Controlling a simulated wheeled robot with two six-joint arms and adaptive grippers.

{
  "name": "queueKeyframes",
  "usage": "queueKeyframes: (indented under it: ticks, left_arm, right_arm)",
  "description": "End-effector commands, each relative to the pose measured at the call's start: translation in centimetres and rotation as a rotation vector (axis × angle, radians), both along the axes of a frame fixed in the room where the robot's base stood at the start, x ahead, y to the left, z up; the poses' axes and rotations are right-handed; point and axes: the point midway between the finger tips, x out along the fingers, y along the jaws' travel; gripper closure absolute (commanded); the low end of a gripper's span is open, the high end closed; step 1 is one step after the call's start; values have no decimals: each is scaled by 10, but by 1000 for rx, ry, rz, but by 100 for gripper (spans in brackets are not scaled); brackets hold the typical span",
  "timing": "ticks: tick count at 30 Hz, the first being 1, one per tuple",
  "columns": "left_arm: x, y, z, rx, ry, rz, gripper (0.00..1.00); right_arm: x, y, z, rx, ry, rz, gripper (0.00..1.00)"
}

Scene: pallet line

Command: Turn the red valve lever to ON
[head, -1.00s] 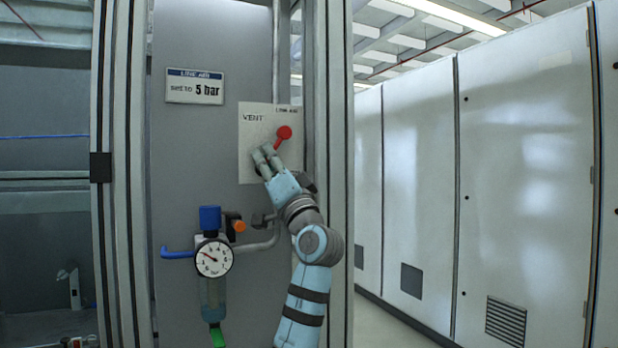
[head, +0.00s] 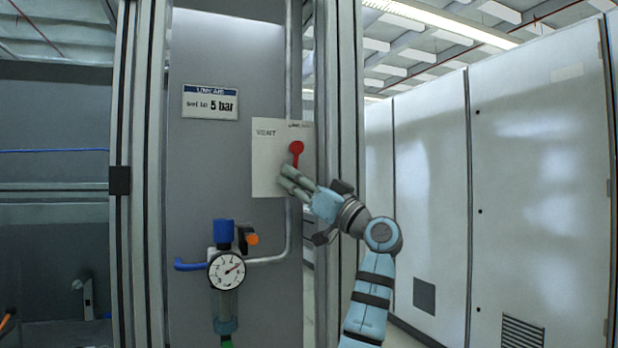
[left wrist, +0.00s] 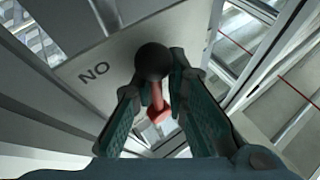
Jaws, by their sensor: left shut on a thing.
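The red valve lever (head: 296,160) hangs from its round red hub (head: 297,147) on a pale plate (head: 265,160) and points almost straight down. The plate reads VENT at its upper left. My left gripper (head: 285,180) is at the lever's lower end, which its fingers hide in the head view. In the left wrist view, the gripper (left wrist: 160,85) has its fingers on both sides of the lever's black ball knob (left wrist: 153,62). The red lever (left wrist: 158,100) shows between the fingers. There the plate (left wrist: 115,60) bears ON, upside down. My right gripper is not in view.
A pressure gauge (head: 227,271) with a blue-capped regulator (head: 223,231) and a grey pipe (head: 268,260) sits below the plate. A sign (head: 210,103) reads 5 bar. A frame post (head: 347,130) stands close right of the plate; tall cabinets (head: 535,170) stand farther right.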

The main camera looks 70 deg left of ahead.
Motion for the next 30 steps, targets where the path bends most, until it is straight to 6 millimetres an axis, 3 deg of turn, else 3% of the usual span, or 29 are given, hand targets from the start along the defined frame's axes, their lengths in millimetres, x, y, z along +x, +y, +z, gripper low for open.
queueKeyframes:
  ticks: [9, 10, 13, 23, 30]
  left_arm:
    - [-1, 1, -3, -10, -8, 3, 100]
    - [0, 1, -3, -10, -8, 3, 85]
    - [0, 1, -3, -9, -7, 2, 71]
    - [4, -3, -4, -6, -4, -2, 71]
    - [30, -41, -29, -7, -3, -4, 71]
  right_arm:
    - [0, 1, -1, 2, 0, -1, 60]
    - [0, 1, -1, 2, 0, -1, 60]
    - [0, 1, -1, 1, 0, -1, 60]
    - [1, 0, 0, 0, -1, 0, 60]
    - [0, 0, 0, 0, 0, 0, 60]
